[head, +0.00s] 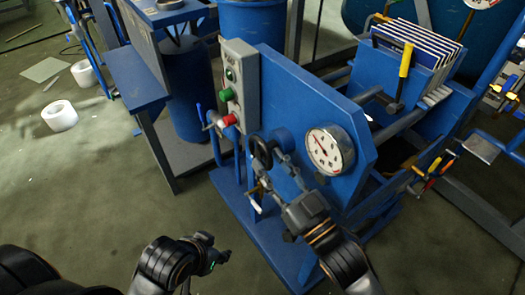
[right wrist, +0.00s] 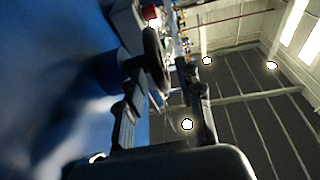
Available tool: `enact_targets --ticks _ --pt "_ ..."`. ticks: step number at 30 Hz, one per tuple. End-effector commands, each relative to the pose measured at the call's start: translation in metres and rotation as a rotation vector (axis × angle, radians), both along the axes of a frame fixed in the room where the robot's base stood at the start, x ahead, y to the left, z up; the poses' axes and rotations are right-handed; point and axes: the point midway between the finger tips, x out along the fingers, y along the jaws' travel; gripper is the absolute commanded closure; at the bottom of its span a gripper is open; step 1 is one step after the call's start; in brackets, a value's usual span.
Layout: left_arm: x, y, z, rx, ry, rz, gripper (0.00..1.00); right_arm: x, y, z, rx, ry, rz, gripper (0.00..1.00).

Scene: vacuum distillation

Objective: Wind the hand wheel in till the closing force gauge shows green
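The dark hand wheel (head: 262,152) sits on the angled blue front plate of the machine. The round white closing force gauge (head: 330,150) is to its right; its needle reading is too small to tell, and no green is clear on its face. My right gripper (head: 271,165) is at the wheel, fingers spread. In the right wrist view, the wheel (right wrist: 156,60) stands between the open fingertips (right wrist: 160,72), with a gap visible on the right side; contact on the left cannot be told. My left gripper (head: 217,254) is low over the floor, away from the machine; its fingers are unclear.
A grey button box (head: 240,80) with green and red buttons is left of the wheel. A yellow-handled tool (head: 404,65) stands near the filter plates (head: 425,42). Blue levers (head: 213,130) are beside the box. White rolls (head: 60,115) lie on open floor at left.

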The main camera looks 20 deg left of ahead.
Motion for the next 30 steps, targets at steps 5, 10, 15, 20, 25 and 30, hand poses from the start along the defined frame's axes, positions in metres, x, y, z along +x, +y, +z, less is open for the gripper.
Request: enact_targets --ticks 5,10,15,20,25,30 --pt "0.0 0.0 0.0 0.0 0.0 0.0 0.64 -0.024 -0.031 -0.012 -0.004 0.005 -0.001 0.64" --pt "0.0 0.0 0.0 0.0 0.0 0.0 0.64 -0.04 -0.051 -0.017 -0.002 0.003 -0.001 0.64" --pt "0.0 0.0 0.0 0.0 0.0 0.0 0.64 -0.046 -0.06 -0.019 0.0 0.0 0.0 0.64" --pt "0.0 0.0 0.0 0.0 0.0 0.0 0.64 -0.047 -0.06 -0.019 0.001 -0.001 0.0 0.64" --pt "0.0 0.0 0.0 0.001 0.0 0.0 0.64 -0.047 -0.06 -0.019 0.001 -0.001 0.0 0.64" --pt "0.0 0.0 0.0 0.001 -0.001 0.0 0.64 -0.047 -0.06 -0.019 0.0 0.0 0.0 0.64"
